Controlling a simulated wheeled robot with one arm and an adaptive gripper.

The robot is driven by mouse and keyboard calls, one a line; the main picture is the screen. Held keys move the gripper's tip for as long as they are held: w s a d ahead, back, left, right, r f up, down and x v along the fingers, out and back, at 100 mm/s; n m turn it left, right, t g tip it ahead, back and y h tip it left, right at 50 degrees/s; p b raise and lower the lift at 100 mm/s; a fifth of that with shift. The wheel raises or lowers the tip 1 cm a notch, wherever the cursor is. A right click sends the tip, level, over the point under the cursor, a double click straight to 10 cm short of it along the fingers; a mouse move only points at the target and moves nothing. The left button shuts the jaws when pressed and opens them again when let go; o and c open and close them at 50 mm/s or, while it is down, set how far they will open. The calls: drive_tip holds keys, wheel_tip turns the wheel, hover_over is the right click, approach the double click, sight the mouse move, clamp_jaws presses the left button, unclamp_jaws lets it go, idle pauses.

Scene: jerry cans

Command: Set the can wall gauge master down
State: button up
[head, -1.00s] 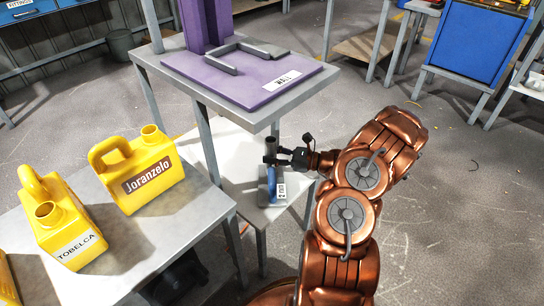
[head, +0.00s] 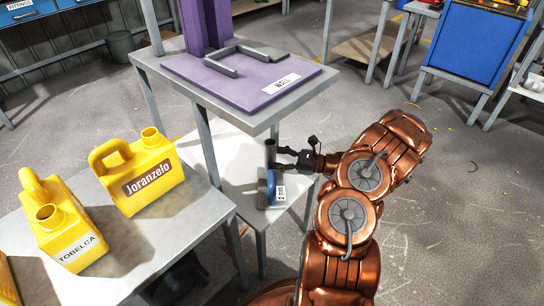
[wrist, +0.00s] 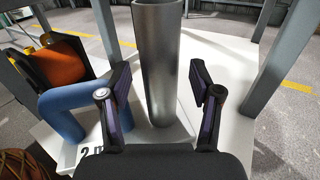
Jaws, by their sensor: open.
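The can wall gauge master looks to be the piece with a dark grey upright cylinder (head: 270,152), a blue bent handle (head: 271,189) and a white label (head: 280,194). It stands upright on a low white shelf beside the bench. In the wrist view the grey cylinder (wrist: 158,70) rises between my fingers, with gaps on both sides. The blue handle (wrist: 62,108) is at left, above a label reading "2 m", partly cut off. My gripper (head: 287,157) is open around the cylinder; it also shows in the wrist view (wrist: 158,92).
A raised grey stand with a purple plate (head: 215,82) marked "WALL" overhangs the shelf. Open floor lies right.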

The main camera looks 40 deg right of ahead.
drive_tip(key=p+v, duration=0.2)
drive_tip(key=v, duration=0.8)
drive_tip(key=shift+s, duration=0.1)
